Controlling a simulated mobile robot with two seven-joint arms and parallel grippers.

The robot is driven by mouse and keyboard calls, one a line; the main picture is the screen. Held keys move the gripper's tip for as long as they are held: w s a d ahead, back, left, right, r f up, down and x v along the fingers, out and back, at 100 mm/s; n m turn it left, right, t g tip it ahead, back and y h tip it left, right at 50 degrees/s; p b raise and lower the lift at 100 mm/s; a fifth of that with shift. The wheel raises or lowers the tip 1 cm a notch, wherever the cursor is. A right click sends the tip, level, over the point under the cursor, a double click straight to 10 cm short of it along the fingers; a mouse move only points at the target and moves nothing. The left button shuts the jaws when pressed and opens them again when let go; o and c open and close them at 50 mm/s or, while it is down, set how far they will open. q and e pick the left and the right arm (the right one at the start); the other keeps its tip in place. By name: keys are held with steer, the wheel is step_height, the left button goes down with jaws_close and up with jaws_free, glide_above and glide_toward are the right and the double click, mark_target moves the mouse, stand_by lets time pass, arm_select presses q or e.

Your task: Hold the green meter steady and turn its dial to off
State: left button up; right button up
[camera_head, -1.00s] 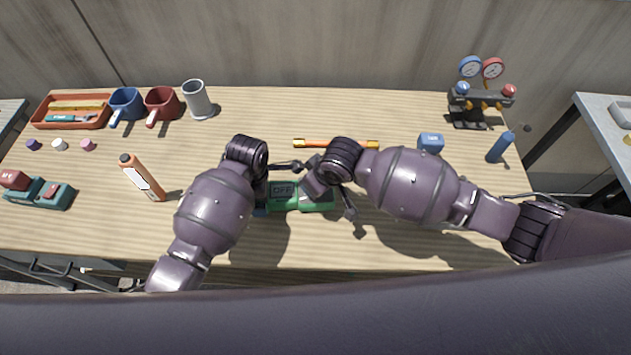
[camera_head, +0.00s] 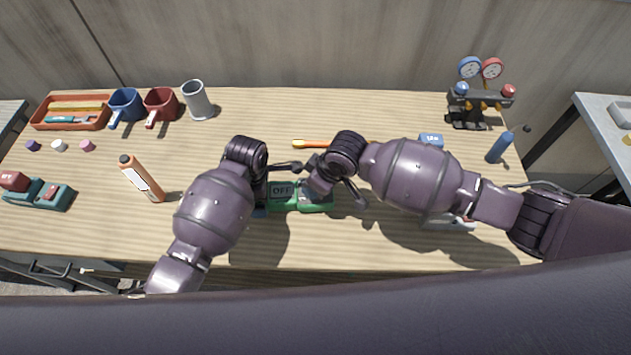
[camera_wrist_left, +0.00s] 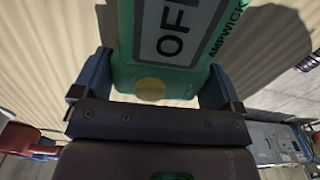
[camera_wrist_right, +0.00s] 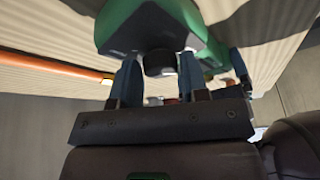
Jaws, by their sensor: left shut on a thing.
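The green meter (camera_head: 315,201) lies near the front middle of the table, partly hidden by my arms. Its screen (camera_head: 282,190) reads OFF; OFF also shows large in the left wrist view (camera_wrist_left: 178,30). My left gripper (camera_wrist_left: 155,88) is shut on the meter's end, one blue finger on each side. My right gripper (camera_wrist_right: 158,85) is at the meter's other end. In the right wrist view the black dial (camera_wrist_right: 160,63) sits between its two fingers, near their tips, with small gaps showing. The dial's pointer cannot be made out.
An orange stick (camera_head: 312,143) lies behind the meter. A blue box (camera_head: 431,139) and a blue cylinder (camera_head: 499,147) are to the right, a gauge set (camera_head: 481,95) behind. Mugs (camera_head: 162,104) stand back left.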

steer(key=o, duration=0.3)
steer(key=v, duration=1.2)
arm_select(q)
steer(key=o, duration=0.9)
steer(key=shift+r, duration=0.1)
arm_select(e)
steer(key=shift+r, duration=0.1)
